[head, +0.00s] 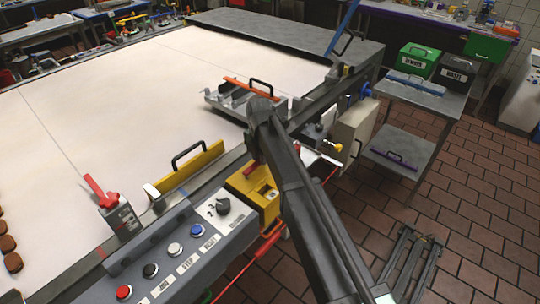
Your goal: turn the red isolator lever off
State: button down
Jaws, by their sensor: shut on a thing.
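A yellow box (262,196) sits on the front rail of the conveyor, just right of the grey control panel. A small dark red piece, which looks like the red isolator lever (252,168), shows at its upper left edge. My gripper (254,158) points down at this piece from above and appears shut on it. My arm hides much of the fingertips and part of the box. I cannot tell the lever's exact angle. Another red lever (100,192) stands tilted on a grey post at the left, apart from my gripper.
The control panel (185,250) has several push buttons and a black knob (223,206). A yellow guard with a black handle (188,170) stands left of my gripper. A metal fixture with an orange bar (250,88) lies behind it. The wide pale belt (130,90) is mostly clear.

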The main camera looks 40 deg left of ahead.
jog(key=c, duration=1)
grip_release()
jog(key=shift+o, duration=0.2)
jog(key=shift+r, duration=0.1)
notch_tip(320, 180, up, 11)
jog(key=p, duration=1)
jog(key=shift+f+p, duration=0.2)
jog(key=shift+p, duration=0.2)
